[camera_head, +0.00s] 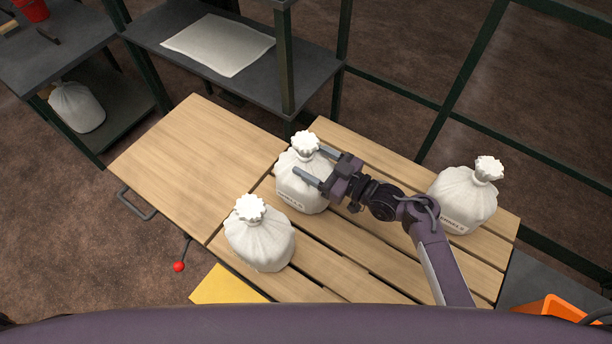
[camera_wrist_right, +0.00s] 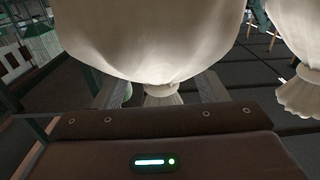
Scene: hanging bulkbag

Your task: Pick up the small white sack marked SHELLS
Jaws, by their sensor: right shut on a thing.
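Three small white tied sacks stand on the slatted wooden table. The middle sack (camera_head: 290,187) has small dark lettering low on its front, too small to read surely. My right gripper (camera_head: 309,160) is shut on this sack just below its gathered top, one finger on each side. In the right wrist view the sack's body (camera_wrist_right: 160,45) fills the upper middle, and its neck is between the fingers (camera_wrist_right: 160,90). The right sack (camera_head: 465,205) also has lettering that I cannot read clearly. The front-left sack (camera_head: 260,243) shows no lettering. My left gripper is not in view.
The table's left part is a bare wooden board (camera_head: 190,150). A dark shelf unit (camera_head: 260,70) with a flat white sheet (camera_head: 218,44) stands behind it. Another white sack (camera_head: 76,107) sits on a low shelf at left. An orange bin (camera_head: 556,308) is at lower right.

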